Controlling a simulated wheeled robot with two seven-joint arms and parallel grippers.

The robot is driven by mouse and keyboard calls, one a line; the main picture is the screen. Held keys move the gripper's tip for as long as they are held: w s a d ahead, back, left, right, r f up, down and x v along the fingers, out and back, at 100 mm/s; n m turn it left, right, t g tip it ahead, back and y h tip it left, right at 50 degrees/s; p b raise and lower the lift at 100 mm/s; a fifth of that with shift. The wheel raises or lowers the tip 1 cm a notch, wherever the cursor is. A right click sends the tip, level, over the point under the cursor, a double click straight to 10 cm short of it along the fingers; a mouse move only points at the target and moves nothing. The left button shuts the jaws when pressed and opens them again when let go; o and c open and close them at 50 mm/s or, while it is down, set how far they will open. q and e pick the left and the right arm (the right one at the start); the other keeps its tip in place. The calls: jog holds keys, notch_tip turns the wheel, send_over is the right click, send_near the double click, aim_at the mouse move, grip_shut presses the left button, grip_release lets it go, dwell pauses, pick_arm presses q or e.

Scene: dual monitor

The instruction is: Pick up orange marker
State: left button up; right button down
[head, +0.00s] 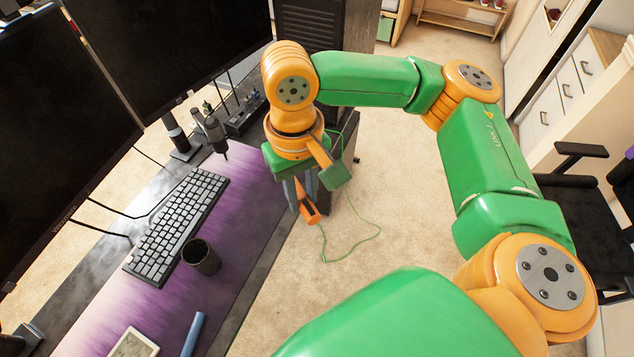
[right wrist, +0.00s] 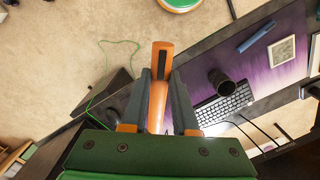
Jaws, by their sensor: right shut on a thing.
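The orange marker (head: 308,209) is between the fingers of my right gripper (head: 300,188), at the far right edge of the desk. The right wrist view also shows the marker (right wrist: 159,88), with the two grey fingers of the right gripper (right wrist: 160,100) shut on its sides. Its end with a dark slot sticks out past the fingertips. Whether it touches the desk is hard to tell. My left gripper is in neither view.
A keyboard (head: 177,226), a dark cup (head: 201,257), a blue marker-like stick (head: 194,334) and a small framed panel (head: 133,345) are on the purple desk mat (head: 118,302). Two large monitors (head: 60,130) stand at the left. A green cable (head: 352,254) hangs beside the desk.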

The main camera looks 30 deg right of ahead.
jog(key=w+a+r+m+g+y+b, duration=0.1)
jog(key=w+a+m+y+b, duration=0.1)
jog(key=w+a+m+y, duration=0.65)
jog(key=s+a+r+m+g+y+b, duration=0.15)
jog(key=a+m, duration=0.45)
jog(key=a, duration=0.7)
jog(key=w+d+f+m+t+b, duration=0.1)
jog(key=w+d+f+m+t, duration=0.3)
jog(key=t, duration=0.5)
jog(key=w+d+f+m+t+b, duration=0.1)
jog(key=w+d+f+m+t, duration=0.2)
jog(key=w+f+m+t, duration=0.3)
jog(key=w+m+t, duration=0.1)
jog(key=m+t, duration=0.1)
jog(key=m, duration=0.2)
jog(key=shift+w+d+f+t+y+b, duration=0.3)
jog(key=shift+w+d+f+t+b, duration=0.05)
jog(key=shift+w+d, duration=0.05)
jog(key=shift+a, duration=0.1)
